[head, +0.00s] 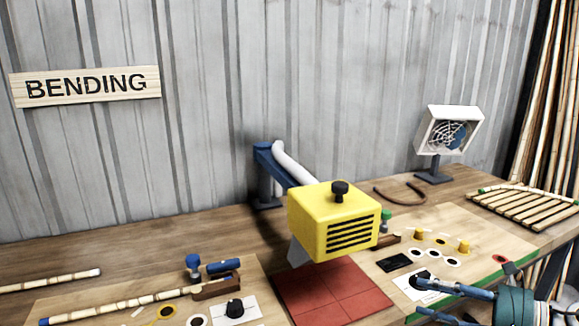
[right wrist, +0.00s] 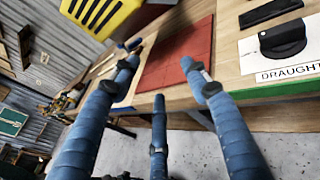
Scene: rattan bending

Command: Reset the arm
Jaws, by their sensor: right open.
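A jointed blue and white arm (head: 290,160) stands at the back of the workbench and reaches forward. A yellow vented box (head: 335,222) with a black knob on top (head: 339,190) is at its front end, over the red tiled pad (head: 335,292). The yellow box shows partly at the top of the right wrist view (right wrist: 100,15), with the red pad (right wrist: 180,55) beside it. My right gripper (head: 420,297) is open and empty at the bench's front right, fingers pointing left, apart from the yellow box. It shows also in the right wrist view (right wrist: 158,82). My left gripper is not in view.
A black knob on a white DRAUGHT plate (right wrist: 285,42) is near my right fingers. A white fan (head: 450,130) and a slatted rattan panel (head: 525,205) stand at right. Rattan poles (head: 125,305) and a second black knob (head: 234,308) are at left.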

